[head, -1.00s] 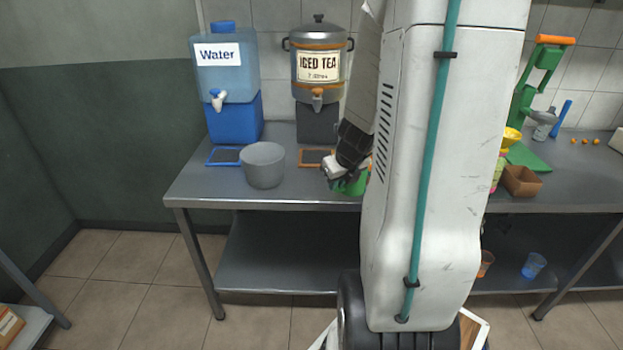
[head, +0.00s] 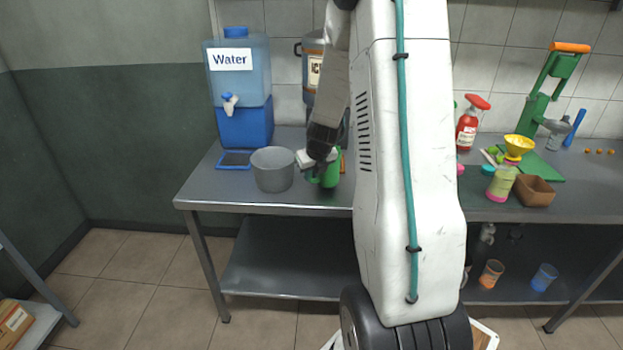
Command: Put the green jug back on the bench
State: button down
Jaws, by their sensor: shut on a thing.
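The green jug (head: 330,174) is at the bench's front part, just right of a grey bucket. My gripper (head: 314,164) is shut on the jug at its left side, and my gripper and arm hide part of it. The jug looks upright. I cannot tell whether its base touches the bench top or hangs just above it. The grey metal bench (head: 240,194) runs along the tiled wall.
The grey bucket (head: 272,170) stands close left of the jug. The water dispenser (head: 238,85) is behind on the left. My arm partly hides the iced tea urn (head: 313,68). To the right are a red spray bottle (head: 467,125), a brown box (head: 534,190) and a green press (head: 547,90).

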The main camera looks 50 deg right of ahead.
jog(key=shift+f, duration=0.9)
jog(key=c, duration=1.4)
grip_release()
jog(key=shift+f, duration=0.15)
jog(key=shift+c, duration=0.2)
